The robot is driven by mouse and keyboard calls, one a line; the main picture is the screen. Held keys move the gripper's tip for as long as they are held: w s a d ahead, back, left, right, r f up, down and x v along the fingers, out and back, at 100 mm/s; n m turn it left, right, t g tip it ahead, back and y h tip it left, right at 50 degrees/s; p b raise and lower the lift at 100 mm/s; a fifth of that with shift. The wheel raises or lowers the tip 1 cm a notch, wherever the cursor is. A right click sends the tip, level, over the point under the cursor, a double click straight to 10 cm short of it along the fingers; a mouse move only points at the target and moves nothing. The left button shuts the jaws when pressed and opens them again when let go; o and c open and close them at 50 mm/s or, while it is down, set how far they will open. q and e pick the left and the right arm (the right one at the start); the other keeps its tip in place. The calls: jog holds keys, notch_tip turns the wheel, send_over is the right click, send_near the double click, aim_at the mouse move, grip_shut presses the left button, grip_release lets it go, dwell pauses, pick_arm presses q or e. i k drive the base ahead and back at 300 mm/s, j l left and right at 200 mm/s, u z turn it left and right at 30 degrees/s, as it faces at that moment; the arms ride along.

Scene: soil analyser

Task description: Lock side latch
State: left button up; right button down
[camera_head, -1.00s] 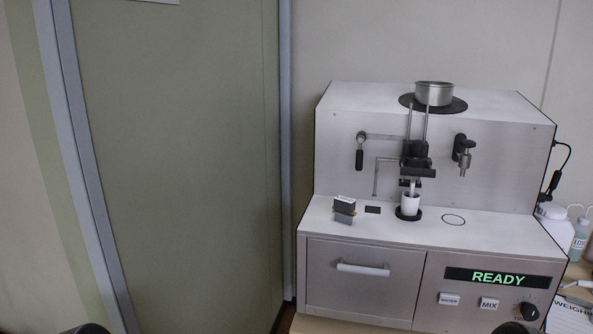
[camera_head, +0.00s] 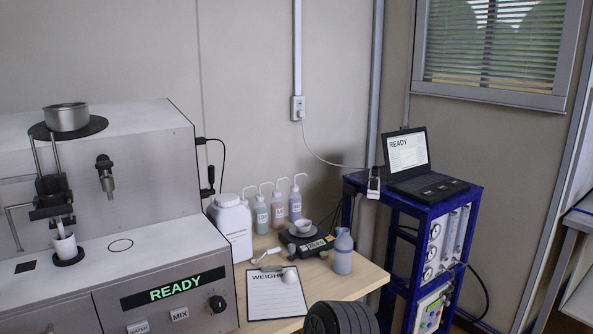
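The soil analyser (camera_head: 150,225) stands at the left, its display reading READY. On its right side a small black upright lever (camera_head: 208,182) shows, which looks like the side latch. It is small and seen at an angle, so I cannot tell whether it is locked. A black cable runs close beside it. A dark ribbed part of my own arm shows at the bottom edge, right of the clipboard. No fingers of my left or right gripper are in view.
A white bottle (camera_head: 232,228) stands close to the analyser's right side. Several wash bottles, a scale (camera_head: 305,242), a grey-blue bottle (camera_head: 343,252) and a clipboard (camera_head: 275,295) occupy the wooden table (camera_head: 352,282). A blue rack (camera_head: 425,220) with a laptop (camera_head: 415,165) stands right.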

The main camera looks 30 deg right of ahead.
aim_at(212, 191)
jog(key=l+z, duration=0.2)
jog(key=i+l+z, duration=0.2)
jog(key=i+l, duration=0.15)
jog(key=l, duration=0.45)
jog(key=i+l+u, duration=0.15)
jog(key=l, duration=0.45)
jog(key=i+l, duration=0.2)
jog(key=l, duration=0.4)
jog(key=i+l+u, duration=0.15)
jog(key=l, duration=0.45)
jog(key=i+l, duration=0.1)
jog(key=l, duration=0.5)
jog(key=i+l+u, duration=0.15)
jog(key=l, duration=0.5)
